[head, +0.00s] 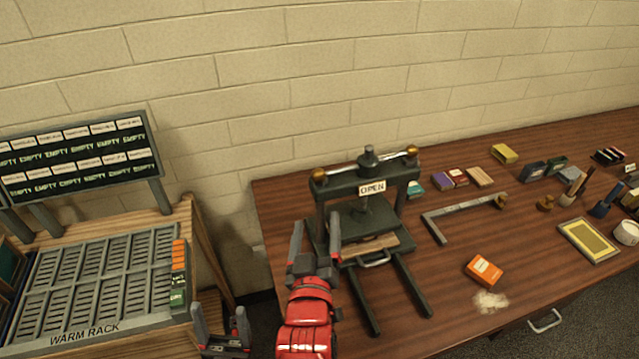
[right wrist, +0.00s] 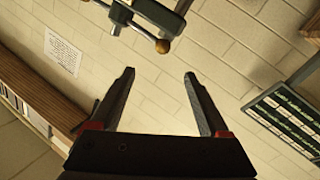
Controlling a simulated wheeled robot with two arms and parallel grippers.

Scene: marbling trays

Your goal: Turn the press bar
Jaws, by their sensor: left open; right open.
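The press (head: 365,185) stands near the left end of the wooden table, with an OPEN sign on its front. Its press bar (head: 339,170) is a silver rod across the top with a brass knob at each end. My right gripper (head: 316,222), on the red arm, is open and empty in front of the press's left side, below the left knob in the picture. In the right wrist view a brass knob (right wrist: 162,46) shows beyond the open fingers, apart from them. My left gripper (head: 219,314) is open and empty at the lower edge, beside the warm rack.
The warm rack (head: 85,328) and a board of EMPTY labels (head: 80,160) are at the left. An L-shaped metal square (head: 455,211), an orange box (head: 484,271) and a yellow-centred tray (head: 588,240) lie right of the press. A brick wall stands behind.

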